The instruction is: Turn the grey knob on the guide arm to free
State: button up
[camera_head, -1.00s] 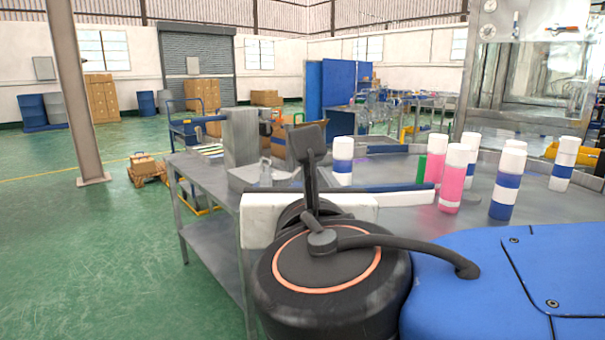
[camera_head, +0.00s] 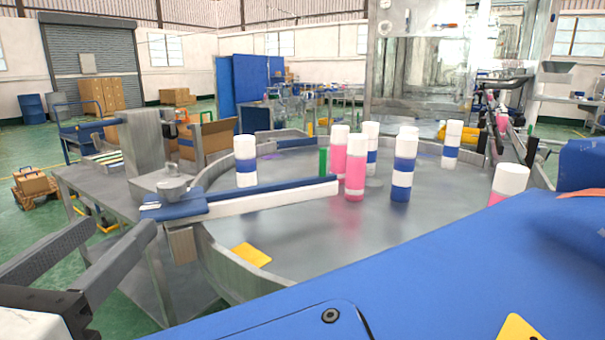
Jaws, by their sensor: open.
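The grey knob (camera_head: 173,188) sits on a blue block at the left end of the guide arm (camera_head: 265,200). The guide arm is a long bar with a blue top and white side, reaching right over the round metal table (camera_head: 310,255). Its tip is beside a green post (camera_head: 323,162). My gripper (camera_head: 120,232) is at the lower left, its two dark fingers spread apart with nothing between them. In the picture the fingertips are left of and below the knob; the gap in depth is hard to judge. Which setting the knob is at cannot be told.
Several white-capped cans, pink or blue and white, stand on the round table, including a pink one (camera_head: 355,170) near the bar's tip. A raised metal rim (camera_head: 225,268) edges the table. A grey side table (camera_head: 90,185) stands left. My blue arm covers the lower right.

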aim_at(164, 189)
jog(key=w, duration=1)
jog(key=w+a, duration=0.1)
jog(key=w, duration=0.5)
